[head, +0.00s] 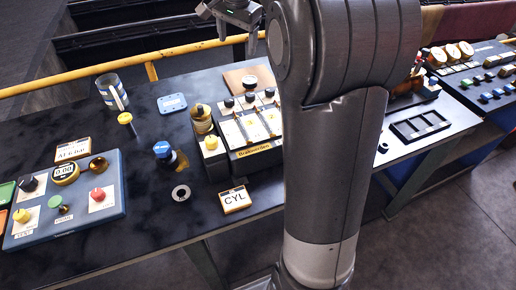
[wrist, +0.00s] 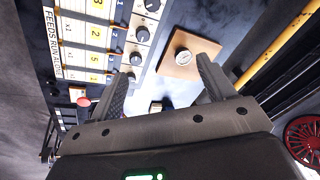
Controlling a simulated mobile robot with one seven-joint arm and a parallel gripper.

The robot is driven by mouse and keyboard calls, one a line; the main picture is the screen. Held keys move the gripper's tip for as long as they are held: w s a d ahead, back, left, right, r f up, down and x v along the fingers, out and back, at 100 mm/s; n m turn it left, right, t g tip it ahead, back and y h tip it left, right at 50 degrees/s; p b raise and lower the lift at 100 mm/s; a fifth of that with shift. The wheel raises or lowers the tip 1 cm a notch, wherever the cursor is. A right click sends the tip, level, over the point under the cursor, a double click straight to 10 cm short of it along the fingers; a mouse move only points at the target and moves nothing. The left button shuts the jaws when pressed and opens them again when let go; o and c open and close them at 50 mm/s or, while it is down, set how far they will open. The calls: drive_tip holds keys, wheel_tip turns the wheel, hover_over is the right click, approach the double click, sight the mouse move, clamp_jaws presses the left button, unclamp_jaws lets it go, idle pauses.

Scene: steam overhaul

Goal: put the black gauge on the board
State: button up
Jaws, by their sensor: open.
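A round gauge with a pale face and dark rim (wrist: 183,57) shows over the tan wooden board (wrist: 205,50) in the wrist view, and seems to rest on it. In the head view the board (head: 234,77) lies behind the lever panel, with the dark gauge (head: 250,81) at its front part. My gripper (wrist: 163,66) is open with nothing between its fingers, and the gauge lies beyond the fingertips. In the head view my gripper (head: 236,16) is high at the top, apart from the board, partly cut off by the frame.
The lever panel (head: 251,153) stands just in front of the board. A glass jar (head: 112,92), a blue plate (head: 172,104) and a blue-capped item (head: 163,150) are to the left. A yellow rail (head: 95,68) runs behind the bench. My arm hides the bench's middle.

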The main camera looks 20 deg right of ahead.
drive_tip(key=s+a+n+t, duration=0.1)
drive_tip(key=s+a+n, duration=0.15)
drive_tip(key=s, duration=0.55)
drive_tip(key=s+a+n, duration=0.2)
drive_tip(key=s+n, duration=0.1)
drive_tip(key=s, duration=0.5)
drive_tip(key=s+a+f+n+t, duration=0.1)
drive_tip(key=s+f+n, duration=0.1)
drive_tip(key=s+f, duration=0.2)
drive_tip(key=s+a+f+n+t, duration=0.1)
drive_tip(key=s+f+n, duration=0.2)
drive_tip(key=s, duration=0.8)
drive_tip(key=shift+a+f, duration=0.15)
drive_tip(key=shift+f, duration=0.45)
